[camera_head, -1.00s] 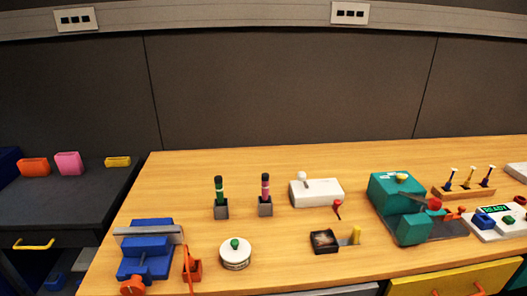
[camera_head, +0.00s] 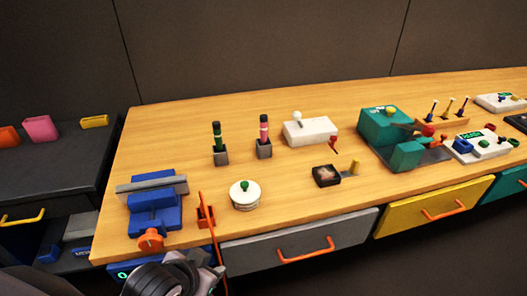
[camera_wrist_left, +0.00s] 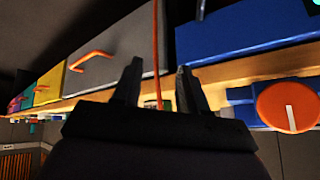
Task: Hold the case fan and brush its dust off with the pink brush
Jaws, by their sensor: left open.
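The case fan (camera_head: 326,176) looks like a dark square block lying flat on the wooden table, with a yellow upright piece beside it. The pink brush (camera_head: 264,128) stands upright in a small grey holder (camera_head: 264,152), its band pink and its top dark. My left arm shows at the bottom of the head view, low in front of the table and well away from both. My right gripper is not in view.
A green-banded brush (camera_head: 217,136) stands left of the pink one. A blue vise (camera_head: 152,205), a round white tin (camera_head: 245,194) and an orange holder (camera_head: 205,216) are near the front left. A thin orange rod or cord (camera_wrist_left: 157,45) runs close before my left fingers. Drawers (camera_head: 300,238) line the front.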

